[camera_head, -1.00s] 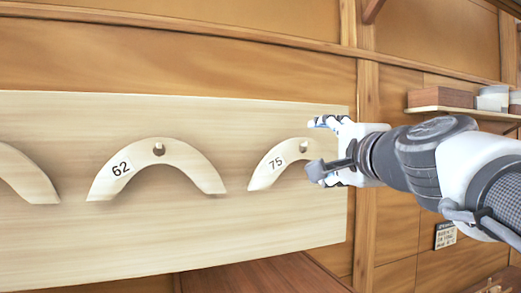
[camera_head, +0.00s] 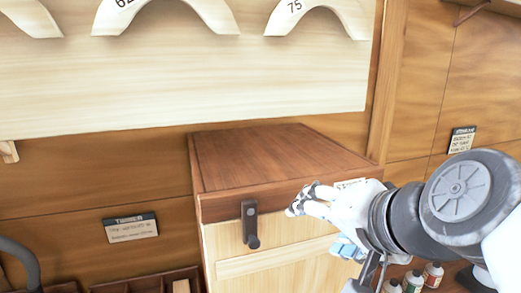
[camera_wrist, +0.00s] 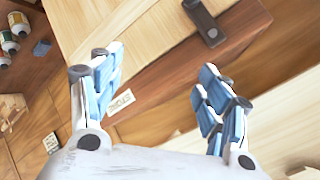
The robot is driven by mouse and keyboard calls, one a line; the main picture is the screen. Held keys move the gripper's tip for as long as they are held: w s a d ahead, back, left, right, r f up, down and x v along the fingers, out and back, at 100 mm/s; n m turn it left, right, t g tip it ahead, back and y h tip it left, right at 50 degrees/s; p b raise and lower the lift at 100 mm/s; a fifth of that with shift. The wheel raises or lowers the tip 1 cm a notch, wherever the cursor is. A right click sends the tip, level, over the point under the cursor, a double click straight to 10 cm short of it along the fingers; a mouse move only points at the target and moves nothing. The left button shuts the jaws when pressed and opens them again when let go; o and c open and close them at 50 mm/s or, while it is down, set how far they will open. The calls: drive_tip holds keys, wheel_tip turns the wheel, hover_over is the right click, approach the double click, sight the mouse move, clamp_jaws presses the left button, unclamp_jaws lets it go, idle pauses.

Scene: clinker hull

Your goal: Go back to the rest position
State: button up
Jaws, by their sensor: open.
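My gripper (camera_head: 322,226) is at the right front corner of a wooden cabinet (camera_head: 285,160) in the head view. The wrist view shows my gripper (camera_wrist: 158,72) with its blue-padded fingers spread wide and nothing between them. The cabinet's reddish-brown edge and pale front lie beyond the fingers there. I cannot tell how far the fingers are from the cabinet.
A pale board (camera_head: 200,85) with curved templates is on the wall above. The cabinet front has a dark latch (camera_head: 250,225). Small bottles (camera_head: 432,275) stand at lower right. A sign (camera_head: 131,228) is on the left wall. Open trays (camera_head: 150,284) lie below it.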

drive_tip(key=s+d+f+n+g+h+b, duration=0.1)
drive_tip(key=s+f, duration=0.6)
drive_tip(key=f, duration=0.7)
drive_tip(key=s+d+f+n+g+h+b, duration=0.2)
drive_tip(key=s+f+b, duration=0.6)
drive_tip(key=f, duration=0.7)
drive_tip(key=d+n+g, duration=0.1)
drive_tip(key=n+g, duration=0.1)
drive_tip(key=n, duration=0.1)
drive_tip(key=shift+n+g, duration=0.3)
drive_tip(key=shift+g, duration=0.1)
